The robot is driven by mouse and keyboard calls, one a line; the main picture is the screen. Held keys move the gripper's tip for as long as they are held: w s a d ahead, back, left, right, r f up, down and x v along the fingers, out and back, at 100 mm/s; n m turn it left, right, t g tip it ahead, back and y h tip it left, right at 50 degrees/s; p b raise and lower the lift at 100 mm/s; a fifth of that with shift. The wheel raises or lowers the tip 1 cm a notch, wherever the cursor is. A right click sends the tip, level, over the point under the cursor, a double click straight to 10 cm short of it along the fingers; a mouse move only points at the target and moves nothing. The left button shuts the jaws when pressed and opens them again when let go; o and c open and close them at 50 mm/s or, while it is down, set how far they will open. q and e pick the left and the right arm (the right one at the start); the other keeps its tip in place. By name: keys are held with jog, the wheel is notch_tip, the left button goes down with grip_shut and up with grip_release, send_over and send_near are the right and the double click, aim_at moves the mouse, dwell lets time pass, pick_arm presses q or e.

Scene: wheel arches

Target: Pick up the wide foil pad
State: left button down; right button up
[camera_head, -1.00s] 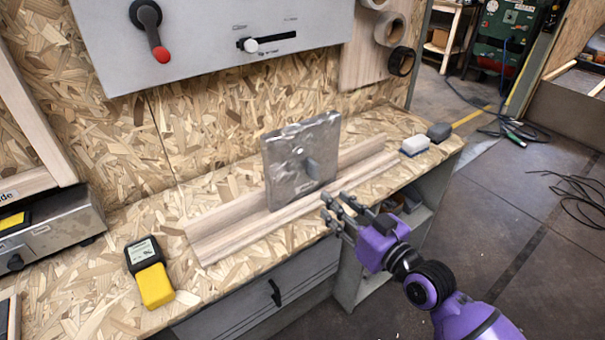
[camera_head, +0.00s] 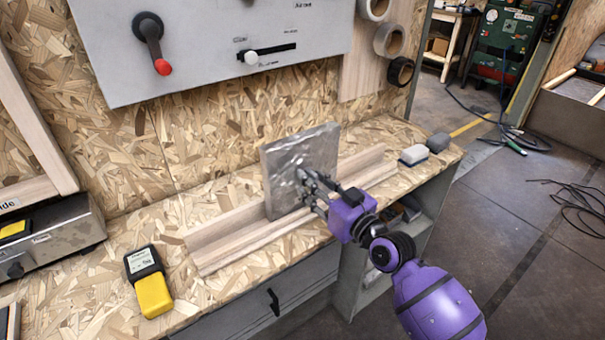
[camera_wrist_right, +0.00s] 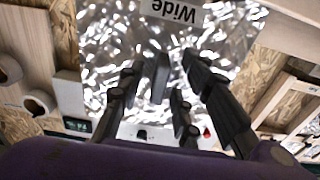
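The wide foil pad (camera_head: 284,164) is a crinkled silver slab standing upright in a wooden rack (camera_head: 230,230) on the bench. It fills much of the right wrist view (camera_wrist_right: 112,40), with a label reading "Wide" (camera_wrist_right: 172,10) upside down at the top. A grey tab (camera_wrist_right: 159,76) sticks out of its face. My right gripper (camera_head: 311,184) is in front of the pad's face. In the wrist view its dark fingers (camera_wrist_right: 164,70) are apart, on either side of the tab, with a gap at the right. In the head view the gripper hides the tab. My left gripper is not in view.
A yellow and black device (camera_head: 149,281) lies at the bench's front left. A grey panel (camera_head: 215,45) with a red-tipped lever hangs behind. Bare bench lies between device and rack.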

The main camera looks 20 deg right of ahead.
aim_at(306, 164)
grip_shut()
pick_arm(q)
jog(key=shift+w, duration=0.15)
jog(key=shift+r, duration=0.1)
